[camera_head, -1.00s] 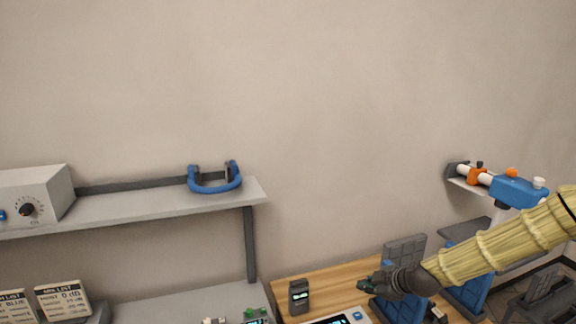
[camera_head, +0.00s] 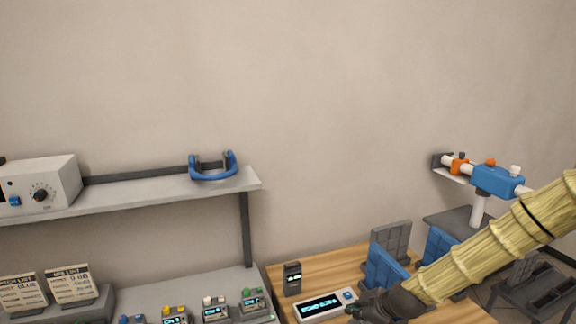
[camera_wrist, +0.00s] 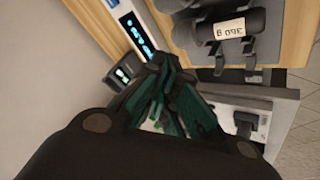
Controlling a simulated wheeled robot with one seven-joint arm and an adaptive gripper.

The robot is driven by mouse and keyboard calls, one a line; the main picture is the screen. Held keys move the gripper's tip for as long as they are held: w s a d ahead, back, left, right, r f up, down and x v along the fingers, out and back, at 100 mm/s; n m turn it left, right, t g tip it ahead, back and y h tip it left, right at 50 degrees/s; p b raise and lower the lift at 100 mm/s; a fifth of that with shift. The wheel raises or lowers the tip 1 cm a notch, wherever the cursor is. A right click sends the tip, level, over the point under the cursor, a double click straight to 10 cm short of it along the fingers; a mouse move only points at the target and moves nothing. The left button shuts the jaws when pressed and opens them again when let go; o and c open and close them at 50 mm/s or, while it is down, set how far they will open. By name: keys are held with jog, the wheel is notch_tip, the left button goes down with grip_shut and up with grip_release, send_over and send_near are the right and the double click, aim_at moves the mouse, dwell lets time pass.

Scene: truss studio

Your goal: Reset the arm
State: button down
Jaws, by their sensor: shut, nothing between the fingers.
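My gripper (camera_head: 362,306) is at the lower right of the head view, at the end of my straw-coloured arm. It is over the wooden table (camera_head: 340,262), close to the white device (camera_head: 325,306) with a lit display. In the wrist view my gripper (camera_wrist: 160,75) shows dark, with green finger parts drawn together. It is shut with nothing between the fingers. The arm is extended from the right edge, sloping down to the left. The gripper hides part of the table in the head view.
Blue and grey upright panels (camera_head: 385,268) stand beside the arm. A small dark meter (camera_head: 292,279) stands on the table. A shelf (camera_head: 150,193) holds a blue headset-like band (camera_head: 213,168) and a grey box (camera_head: 40,185). Small devices (camera_head: 215,308) line the lower shelf. A cylinder marked 360 g (camera_wrist: 228,30) shows in the wrist view.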

jog(key=s+f+m, duration=0.1)
jog(key=s+f, duration=0.2)
jog(key=s, duration=0.1)
jog(key=s+a+f+m+g, duration=0.1)
jog(key=s+f, duration=0.3)
jog(key=s+f+m+g+h, duration=0.1)
jog(key=s+f+m, duration=0.1)
jog(key=s+f, duration=0.2)
jog(key=shift+s+a, duration=0.3)
jog(key=shift+s, duration=0.05)
jog(key=s+d+f+m+g+h, duration=0.1)
jog(key=s+f+m+g, duration=0.15)
jog(key=s, duration=0.75)
jog(key=s+d+f+m+g+h, duration=0.15)
jog(key=s+f+m, duration=0.25)
jog(key=s, duration=0.7)
jog(key=s+d+f+m+g+h, duration=0.1)
jog(key=s+d+f+m, duration=0.2)
jog(key=s, duration=0.7)
notch_tip(320, 180, down, 11)
jog(key=a+b, duration=0.1)
jog(key=b, duration=0.9)
jog(key=shift+a+r, duration=0.15)
